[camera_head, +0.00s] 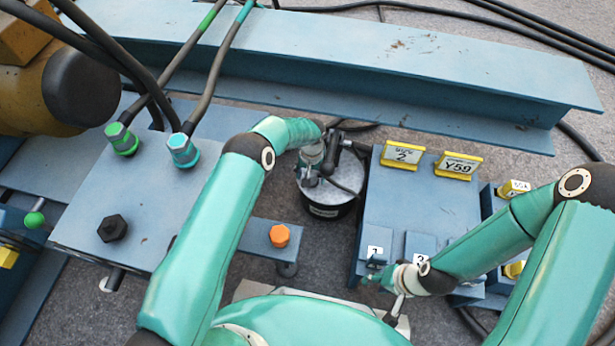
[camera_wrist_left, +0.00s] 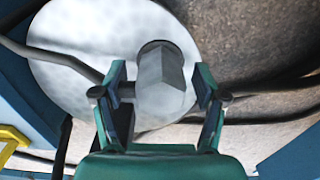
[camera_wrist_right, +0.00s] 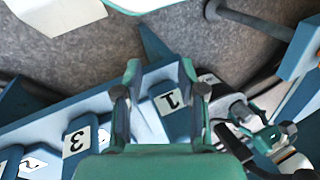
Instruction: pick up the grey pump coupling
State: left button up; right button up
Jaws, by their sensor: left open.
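The grey pump coupling (camera_wrist_left: 165,82) is a faceted stub on the pale round top of a drum (camera_wrist_left: 70,75) in the left wrist view. My left gripper (camera_wrist_left: 160,92) is open, with one finger on each side of the coupling; I cannot tell whether either finger touches it. In the head view my left gripper (camera_head: 316,168) is low over the drum (camera_head: 345,183), and the coupling is not clearly visible there. My right gripper (camera_wrist_right: 160,85) is open and empty above the numbered blue blocks; in the head view it (camera_head: 385,278) is at the blue box's front.
The blue box (camera_head: 390,215) with yellow tags (camera_head: 402,155) stands right of the drum. A blue plate (camera_head: 160,220) with hose fittings and an orange knob (camera_head: 279,236) lies left. A blue beam (camera_head: 400,70) runs behind. A dark cable (camera_wrist_left: 60,58) crosses the drum top.

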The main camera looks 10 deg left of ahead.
pick_arm(q)
jog(key=shift+f, duration=0.25)
jog(key=c, duration=1.3)
jog(key=shift+c, duration=0.2)
jog(key=shift+r, duration=0.1)
notch_tip(320, 180, up, 33)
jog(key=p, duration=1.2)
jog(key=shift+w, duration=0.1)
